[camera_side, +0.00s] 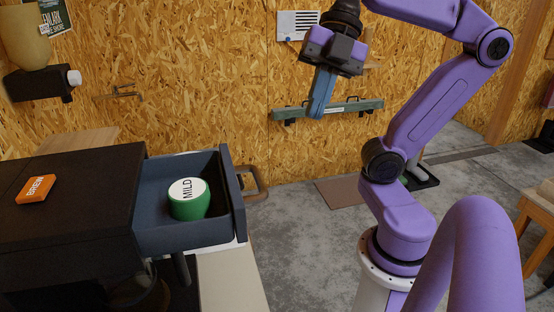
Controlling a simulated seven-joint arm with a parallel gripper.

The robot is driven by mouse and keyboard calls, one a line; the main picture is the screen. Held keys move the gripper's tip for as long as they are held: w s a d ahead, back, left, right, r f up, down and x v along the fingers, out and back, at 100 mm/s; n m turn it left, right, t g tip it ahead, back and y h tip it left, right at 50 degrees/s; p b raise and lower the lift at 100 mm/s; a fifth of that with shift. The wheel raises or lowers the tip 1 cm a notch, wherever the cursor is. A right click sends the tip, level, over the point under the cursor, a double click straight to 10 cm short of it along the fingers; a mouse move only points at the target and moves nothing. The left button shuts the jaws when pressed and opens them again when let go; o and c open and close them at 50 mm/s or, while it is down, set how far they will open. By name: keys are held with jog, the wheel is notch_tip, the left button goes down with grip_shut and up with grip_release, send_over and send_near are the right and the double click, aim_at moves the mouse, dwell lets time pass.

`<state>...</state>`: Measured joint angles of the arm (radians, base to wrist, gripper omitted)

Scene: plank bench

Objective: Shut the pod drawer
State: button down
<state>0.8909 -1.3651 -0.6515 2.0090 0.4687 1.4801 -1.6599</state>
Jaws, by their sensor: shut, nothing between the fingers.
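The pod drawer (239,197) is pulled out to the right from a dark cabinet (70,220). Its inside is blue-grey, and a tan handle (257,184) sticks out from its front. A green pod with a white lid marked MILD (188,199) stands upright in the drawer. My gripper (319,112) is shut and empty, pointing down in the air above and to the right of the drawer. It is clear of the handle and touches nothing that I can see.
An orange block marked BREW (36,189) lies on the cabinet top. A pale bench strip (228,280) runs below the drawer. A dark machine part (42,84) juts out at the upper left. Open space lies between the drawer front and my arm.

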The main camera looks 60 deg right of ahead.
aim_at(183, 188)
jog(key=w+a+f+n, duration=0.1)
jog(key=w+a+f, duration=0.2)
jog(key=a+f, duration=0.4)
jog(key=shift+a+f, duration=0.35)
jog(key=shift+a, duration=0.2)
dwell(0.5)
jog(key=w+a, duration=0.9)
jog(key=shift+w+a, duration=0.25)
jog(key=shift+a, duration=0.05)
